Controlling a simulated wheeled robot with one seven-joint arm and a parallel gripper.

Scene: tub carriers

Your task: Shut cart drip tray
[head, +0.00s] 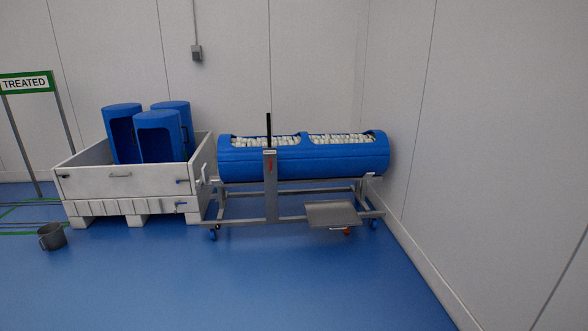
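The cart (244,219) is a grey metal frame on casters near the back wall. It carries a long blue tub (303,163) lying on its side, with two openings filled with pale pieces. The drip tray (333,214) is a flat grey metal tray low at the right of the cart. It sticks out toward me from under the tub, so it stands pulled out. A small orange-red part shows just below it. My gripper is not in view.
A white crate (118,183) with blue drums (158,137) stands left of the cart, close to it. A wall (480,150) bounds the right. The blue floor in front is clear.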

